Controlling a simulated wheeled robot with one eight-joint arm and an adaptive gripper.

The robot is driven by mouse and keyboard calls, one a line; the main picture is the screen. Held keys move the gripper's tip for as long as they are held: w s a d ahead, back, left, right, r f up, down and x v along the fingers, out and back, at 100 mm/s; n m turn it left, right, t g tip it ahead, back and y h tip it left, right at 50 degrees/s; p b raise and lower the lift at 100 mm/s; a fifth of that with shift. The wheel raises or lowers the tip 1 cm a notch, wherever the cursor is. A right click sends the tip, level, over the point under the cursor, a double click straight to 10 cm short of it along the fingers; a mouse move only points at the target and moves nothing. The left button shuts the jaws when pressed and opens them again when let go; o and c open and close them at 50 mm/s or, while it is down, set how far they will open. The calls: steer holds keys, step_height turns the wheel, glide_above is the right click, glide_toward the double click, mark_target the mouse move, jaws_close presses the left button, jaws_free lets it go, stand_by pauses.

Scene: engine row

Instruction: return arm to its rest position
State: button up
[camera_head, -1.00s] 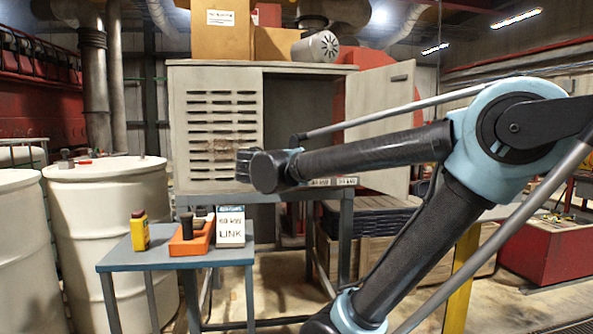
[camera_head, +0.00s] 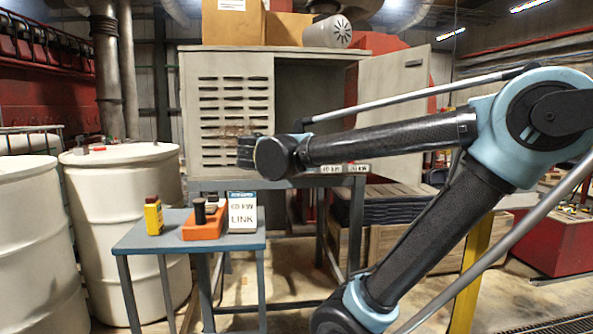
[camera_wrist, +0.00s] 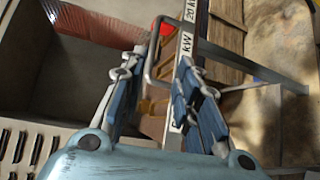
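My arm reaches in from the right in the head view, with its elbow raised and its forearm running left. My gripper (camera_head: 246,152) is at its far end, in front of the grey cabinet and above the small blue table in the picture. It is small and dark there. In the wrist view my gripper (camera_wrist: 160,98) shows two blue-padded fingers standing apart, with no object clearly held between them. A grey bent bar (camera_wrist: 158,50) shows between and beyond the fingers; whether it touches them I cannot tell.
A grey louvred cabinet (camera_head: 232,85) stands behind with its right door (camera_head: 393,105) open. White drums (camera_head: 125,220) stand left. A yellow post (camera_head: 470,275) is right.

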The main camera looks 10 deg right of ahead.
steer(key=s+d+f+m+g+y, duration=0.2)
steer(key=s+d+f+g, duration=0.15)
steer(key=f, duration=0.55)
steer(key=s+d+f+m+g+y, duration=0.25)
steer(key=s+d+f, duration=0.25)
steer(key=f, duration=0.5)
steer(key=s+a+f+m+g+y, duration=0.1)
steer(key=s+a+f+m+y, duration=0.2)
steer(key=s+f, duration=0.2)
steer(key=s+a+f+m+g+y, duration=0.2)
steer(key=s+a+f+m+y, duration=0.1)
steer(key=f, duration=0.7)
steer(key=s+y, duration=0.1)
steer(key=s, duration=0.1)
steer(key=shift+s+f, duration=0.35)
steer(key=shift+f, duration=0.05)
steer(key=shift+w+f, duration=0.2)
steer(key=shift+w, duration=0.25)
